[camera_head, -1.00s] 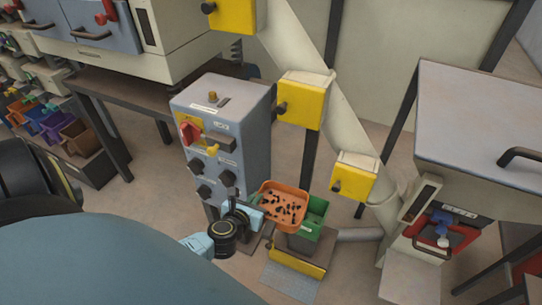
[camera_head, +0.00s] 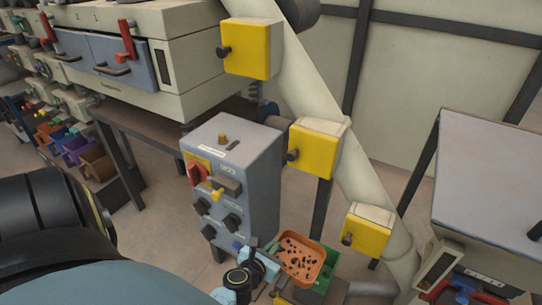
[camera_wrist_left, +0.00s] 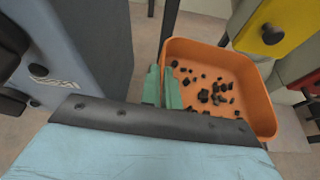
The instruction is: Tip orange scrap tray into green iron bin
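The orange scrap tray (camera_head: 301,262) holds several dark scraps and is roughly level. It covers much of the green iron bin (camera_head: 328,272), whose rim shows at the right and behind. My left gripper (camera_head: 264,266) is at the tray's left edge and appears shut on it; the exact pinch is hidden. In the left wrist view the tray (camera_wrist_left: 262,105) sits beyond the gripper's dark bar, with the scraps on its floor. My right gripper is not in view.
A grey control cabinet (camera_head: 235,180) with knobs and a red switch stands close left of the tray. A sloping pale tube (camera_head: 330,90) with yellow boxes (camera_head: 367,230) rises behind it. A grey-topped table (camera_head: 490,180) stands at the right.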

